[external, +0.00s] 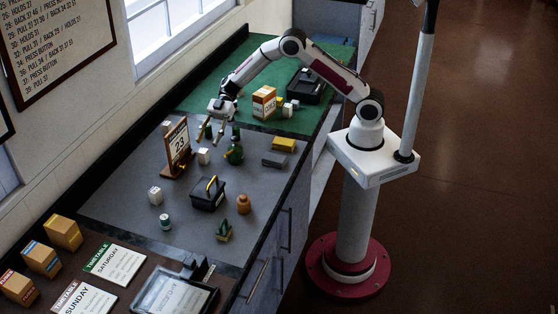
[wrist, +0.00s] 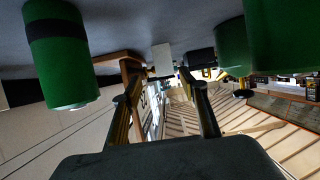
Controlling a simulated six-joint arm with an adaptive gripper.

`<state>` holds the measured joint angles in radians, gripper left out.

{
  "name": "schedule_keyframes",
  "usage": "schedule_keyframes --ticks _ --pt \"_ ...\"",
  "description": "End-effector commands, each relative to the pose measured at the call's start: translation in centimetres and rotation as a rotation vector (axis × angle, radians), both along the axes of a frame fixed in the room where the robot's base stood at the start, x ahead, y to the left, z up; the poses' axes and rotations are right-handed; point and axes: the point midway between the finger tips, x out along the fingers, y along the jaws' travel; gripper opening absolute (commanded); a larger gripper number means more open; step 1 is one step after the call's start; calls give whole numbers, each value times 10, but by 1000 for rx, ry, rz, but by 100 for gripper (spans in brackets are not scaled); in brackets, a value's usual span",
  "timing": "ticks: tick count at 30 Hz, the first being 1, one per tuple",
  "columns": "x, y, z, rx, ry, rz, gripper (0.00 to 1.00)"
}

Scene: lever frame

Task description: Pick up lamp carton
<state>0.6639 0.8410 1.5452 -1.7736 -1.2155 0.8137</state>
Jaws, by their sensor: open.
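My gripper (external: 213,130) is open and empty above the grey worktop, right of the calendar stand, at the end of my reaching arm. In the wrist view its two fingers (wrist: 163,80) stand apart, with a small white box (wrist: 162,58) showing beyond and between their tips. A small white box (external: 203,156) stands below the gripper in the external view. No label I can read says lamp, so I cannot tell which box is the lamp carton. A tan printed carton (external: 264,103) stands on the green mat, and several orange-tan cartons (external: 63,232) stand at lower left.
The calendar stand (external: 177,148) is close left of the gripper. A green bottle-like object (external: 235,153) is close right; green cylinders (wrist: 62,55) loom in the wrist view. A black basket (external: 207,193), yellow block (external: 284,145) and grey block (external: 274,161) stand nearby.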

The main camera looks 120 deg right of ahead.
Motion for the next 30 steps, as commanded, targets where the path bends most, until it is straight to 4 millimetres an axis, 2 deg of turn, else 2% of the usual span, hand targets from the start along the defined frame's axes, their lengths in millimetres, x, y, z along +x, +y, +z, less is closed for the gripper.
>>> schedule_keyframes --ticks 9,23,30 --pt "14 16 -8 0 0 1 43" --pt "16 20 -10 0 0 2 43" --pt "27 40 -17 1 1 3 43"
